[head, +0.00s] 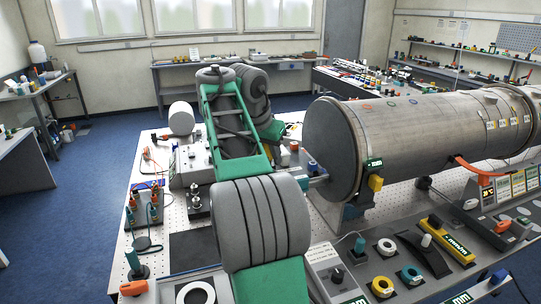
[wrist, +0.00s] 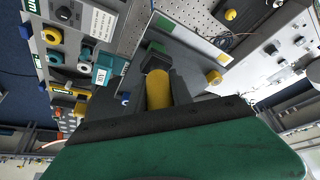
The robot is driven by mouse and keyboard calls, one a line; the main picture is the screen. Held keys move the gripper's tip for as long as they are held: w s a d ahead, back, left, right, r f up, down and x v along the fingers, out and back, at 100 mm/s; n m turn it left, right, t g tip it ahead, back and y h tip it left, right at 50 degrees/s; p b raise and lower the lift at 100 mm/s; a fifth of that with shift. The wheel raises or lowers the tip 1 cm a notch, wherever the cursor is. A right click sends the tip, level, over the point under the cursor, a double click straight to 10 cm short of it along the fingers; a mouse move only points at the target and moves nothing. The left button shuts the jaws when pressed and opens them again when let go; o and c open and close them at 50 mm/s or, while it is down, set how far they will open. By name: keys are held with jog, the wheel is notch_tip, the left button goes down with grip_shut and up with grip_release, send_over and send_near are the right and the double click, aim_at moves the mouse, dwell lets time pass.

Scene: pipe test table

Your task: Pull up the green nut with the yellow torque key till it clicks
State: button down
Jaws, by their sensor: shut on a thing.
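My gripper (wrist: 161,92) is shut on a yellow cylindrical handle in the wrist view, which I take to be the yellow torque key (wrist: 158,88). A dark block sits at the far end of the handle, with a small green patch (wrist: 157,46) just beyond it. I cannot tell whether that patch is the green nut or whether the key touches it. In the head view my own green and grey arm hides the gripper and the key.
A large grey steel pipe (head: 430,140) lies across the right of the white perforated table (head: 145,185). A yellow fitting (head: 375,182) sticks out near its end. Valves with red tops (head: 154,195) stand at left. Trays at front hold rings and a yellow bar tool (head: 452,243).

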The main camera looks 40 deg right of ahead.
jog(key=shift+r+p, duration=1.1)
jog(key=shift+r, duration=0.05)
jog(key=shift+r+p, duration=1.4)
jog(key=shift+r, duration=0.05)
